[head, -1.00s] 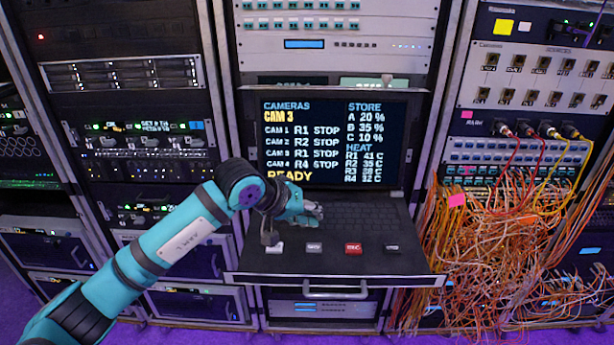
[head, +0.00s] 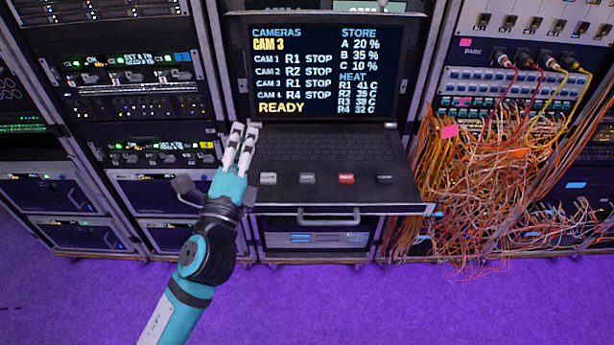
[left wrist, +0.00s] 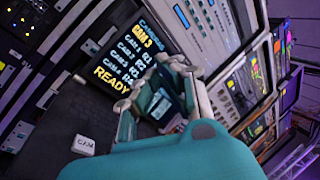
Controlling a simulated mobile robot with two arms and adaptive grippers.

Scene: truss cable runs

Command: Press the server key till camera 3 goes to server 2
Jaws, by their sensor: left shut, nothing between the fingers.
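The screen (head: 325,75) reads CAM 3 under CAMERAS. Its list gives CAM 1 R1, CAM 2 R2, CAM 3 R1 and CAM 4 R4, all STOP, with READY below. A row of keys lies on the front of the pull-out tray: a pale key (head: 268,178), a grey key (head: 307,178), a red key (head: 346,178) and a dark key (head: 384,178). The pale key reads CAM in the left wrist view (left wrist: 84,145); the other labels are too small to read. My left gripper (head: 244,130) is shut and empty, over the tray's left edge, left of the keys. My right gripper is out of view.
A keyboard (head: 325,147) fills the tray behind the keys. The tray's front handle (head: 328,217) sticks out. Loose orange cables (head: 490,195) hang at the right, near the tray's edge. Server racks (head: 150,110) stand at the left. The purple floor (head: 400,300) in front is clear.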

